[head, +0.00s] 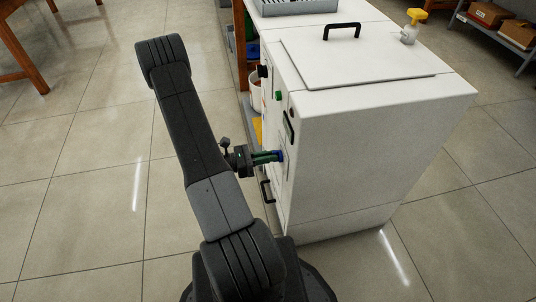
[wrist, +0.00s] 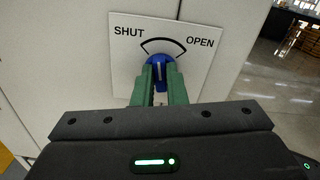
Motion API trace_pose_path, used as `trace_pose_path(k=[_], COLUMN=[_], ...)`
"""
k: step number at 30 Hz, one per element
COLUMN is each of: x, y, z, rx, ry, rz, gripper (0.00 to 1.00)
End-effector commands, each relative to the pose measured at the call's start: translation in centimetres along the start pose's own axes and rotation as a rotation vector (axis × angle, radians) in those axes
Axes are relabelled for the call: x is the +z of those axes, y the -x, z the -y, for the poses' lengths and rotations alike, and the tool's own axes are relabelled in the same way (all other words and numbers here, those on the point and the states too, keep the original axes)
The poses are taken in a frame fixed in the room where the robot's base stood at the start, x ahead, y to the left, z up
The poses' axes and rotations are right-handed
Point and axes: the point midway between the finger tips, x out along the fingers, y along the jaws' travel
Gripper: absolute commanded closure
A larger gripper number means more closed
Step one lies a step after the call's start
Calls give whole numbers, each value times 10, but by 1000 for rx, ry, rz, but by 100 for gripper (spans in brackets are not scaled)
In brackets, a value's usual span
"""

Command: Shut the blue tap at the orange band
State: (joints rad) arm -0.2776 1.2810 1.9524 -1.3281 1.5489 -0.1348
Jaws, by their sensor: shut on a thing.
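The blue tap (wrist: 158,63) sits on a white plate (wrist: 199,68) marked SHUT at left and OPEN at right, with a black arc between the words. A pale line on the tap stands roughly upright, pointing near the middle of the arc. My gripper (wrist: 160,82) has its green fingers on either side of the tap, shut on it. I see no orange band on the plate or tap; part of the plate is hidden by my gripper.
The white cabinet (head: 385,135) carries a lid with a black handle (head: 342,31) and a yellow-topped bottle (head: 411,27). Its left face also has a green button (head: 279,96) and a lower black handle (head: 267,191). The tiled floor left of my arm is clear.

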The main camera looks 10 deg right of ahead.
Motion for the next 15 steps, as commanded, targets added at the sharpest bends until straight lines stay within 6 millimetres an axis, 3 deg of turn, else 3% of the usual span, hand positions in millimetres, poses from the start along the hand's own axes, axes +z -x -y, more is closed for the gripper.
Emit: trace_pose_path(k=[15], x=[-1], y=[0], z=[0], rx=[0], ry=[39], rz=[-1], gripper=[100])
